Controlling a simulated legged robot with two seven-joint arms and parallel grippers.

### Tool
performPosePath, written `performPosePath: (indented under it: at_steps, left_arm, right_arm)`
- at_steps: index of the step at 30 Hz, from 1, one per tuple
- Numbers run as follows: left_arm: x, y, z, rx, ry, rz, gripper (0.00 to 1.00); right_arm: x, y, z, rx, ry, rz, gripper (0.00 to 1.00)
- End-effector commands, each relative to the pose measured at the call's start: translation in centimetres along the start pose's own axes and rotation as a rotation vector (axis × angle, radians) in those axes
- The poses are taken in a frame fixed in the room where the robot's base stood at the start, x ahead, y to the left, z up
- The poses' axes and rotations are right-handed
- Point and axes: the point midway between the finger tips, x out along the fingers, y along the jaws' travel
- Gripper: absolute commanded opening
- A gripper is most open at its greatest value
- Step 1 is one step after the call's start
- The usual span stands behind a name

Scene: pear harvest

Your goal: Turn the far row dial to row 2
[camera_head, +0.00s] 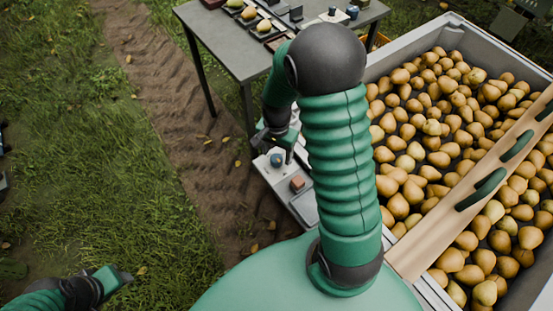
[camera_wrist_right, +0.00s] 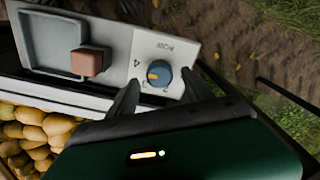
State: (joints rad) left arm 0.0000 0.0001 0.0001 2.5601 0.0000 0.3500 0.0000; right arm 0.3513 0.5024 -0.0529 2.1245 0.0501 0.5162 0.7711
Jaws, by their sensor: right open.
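A blue dial (camera_wrist_right: 161,72) with an orange mark stands on a light grey panel (camera_wrist_right: 208,46) in the right wrist view. The orange mark lies on its left part; small print around it is too blurred to read surely. The dial also shows in the head view (camera_head: 276,160). My right gripper (camera_wrist_right: 160,80) is open, with one dark finger on each side of the dial's lower part; I cannot tell whether they touch it. My left gripper (camera_head: 112,277) is low at the left over grass, its jaws unclear.
A brown block (camera_wrist_right: 90,62) sits beside a recessed grey tray (camera_wrist_right: 50,40) on the panel. A crate (camera_head: 455,18) of pears with a wooden plank (camera_head: 425,231) stands at the right. A grey table (camera_head: 222,38) with pears and small items is behind. Grass is at the left.

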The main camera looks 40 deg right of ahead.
Motion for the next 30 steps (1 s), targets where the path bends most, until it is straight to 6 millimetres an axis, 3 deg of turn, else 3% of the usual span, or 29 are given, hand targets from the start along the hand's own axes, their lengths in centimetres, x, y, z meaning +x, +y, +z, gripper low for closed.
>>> performPosePath:
  at_steps: [4,12,26,30]
  left_arm:
    - [0.69,0.0,0.16,0.0,0.0,0.0,0.45]
    - [0.64,0.0,0.14,0.0,0.0,0.0,0.45]
    - [0.64,0.0,0.14,0.0,0.0,0.0,0.45]
    - [0.59,0.0,0.13,0.0,0.0,0.0,0.45]
  right_arm:
    - [1.69,-0.02,0.04,-0.001,0.0,0.0,0.59]
    - [1.78,-0.05,0.03,-0.002,0.0,-0.001,0.59]
    - [1.75,-0.05,0.0,-0.002,0.001,-0.001,0.01]
    - [1.73,-0.05,-0.01,-0.004,0.001,-0.001,0.0]
